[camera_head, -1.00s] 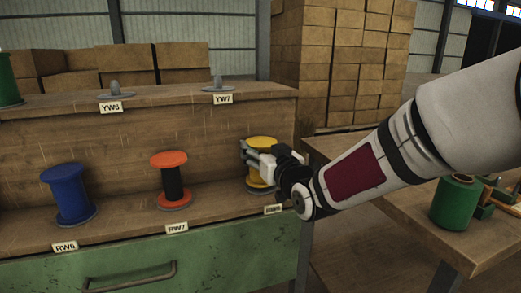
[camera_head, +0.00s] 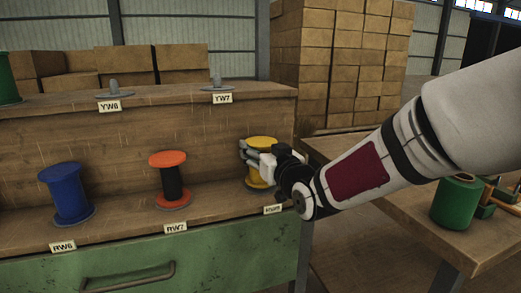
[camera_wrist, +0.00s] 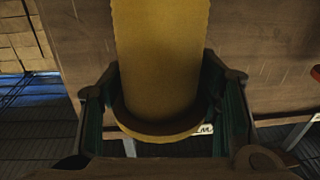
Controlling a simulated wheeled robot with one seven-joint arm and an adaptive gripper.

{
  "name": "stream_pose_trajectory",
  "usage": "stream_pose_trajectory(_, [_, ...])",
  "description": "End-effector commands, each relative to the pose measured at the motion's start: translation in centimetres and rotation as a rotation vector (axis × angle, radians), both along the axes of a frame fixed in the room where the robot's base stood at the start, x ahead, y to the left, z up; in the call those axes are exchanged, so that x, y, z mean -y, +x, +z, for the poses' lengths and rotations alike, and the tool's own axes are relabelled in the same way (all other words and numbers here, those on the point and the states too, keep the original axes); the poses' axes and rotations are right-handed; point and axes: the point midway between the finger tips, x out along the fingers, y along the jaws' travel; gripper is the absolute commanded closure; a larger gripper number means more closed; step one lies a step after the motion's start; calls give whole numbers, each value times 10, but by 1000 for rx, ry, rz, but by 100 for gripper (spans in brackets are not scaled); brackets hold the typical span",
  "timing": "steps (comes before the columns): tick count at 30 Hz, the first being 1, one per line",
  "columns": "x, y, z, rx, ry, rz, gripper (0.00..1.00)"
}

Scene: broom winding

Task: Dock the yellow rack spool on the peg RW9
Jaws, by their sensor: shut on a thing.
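The yellow spool (camera_head: 262,144) is at the right end of the lower rack shelf, upright in the head view. My gripper (camera_head: 256,160) reaches it from the right and is shut around its middle, hiding part of it. In the wrist view, the yellow spool (camera_wrist: 160,60) fills the space between the two fingers (camera_wrist: 162,112). A small label (camera_head: 272,210) on the shelf edge below the spool is too blurred to read. I cannot tell whether the spool rests on the shelf or is slightly lifted. No label reading RW9 can be made out.
A blue spool (camera_head: 68,193) stands above label RW6 and an orange-and-black spool (camera_head: 170,178) above RW7. Bare pegs YW6 (camera_head: 114,90) and YW7 (camera_head: 217,82) are on the upper shelf. A wooden table (camera_head: 400,219) with a green spool (camera_head: 457,202) is at the right.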

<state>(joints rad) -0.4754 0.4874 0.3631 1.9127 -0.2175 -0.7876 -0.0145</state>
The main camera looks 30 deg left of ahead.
Motion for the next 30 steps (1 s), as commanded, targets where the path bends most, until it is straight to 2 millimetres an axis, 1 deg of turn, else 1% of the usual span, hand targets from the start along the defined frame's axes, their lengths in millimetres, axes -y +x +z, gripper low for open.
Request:
stream_pose_trajectory(19, [0, 0, 0, 1, 1, 0, 73])
stream_pose_trajectory(30, [0, 0, -6, 1, 1, 0, 73])
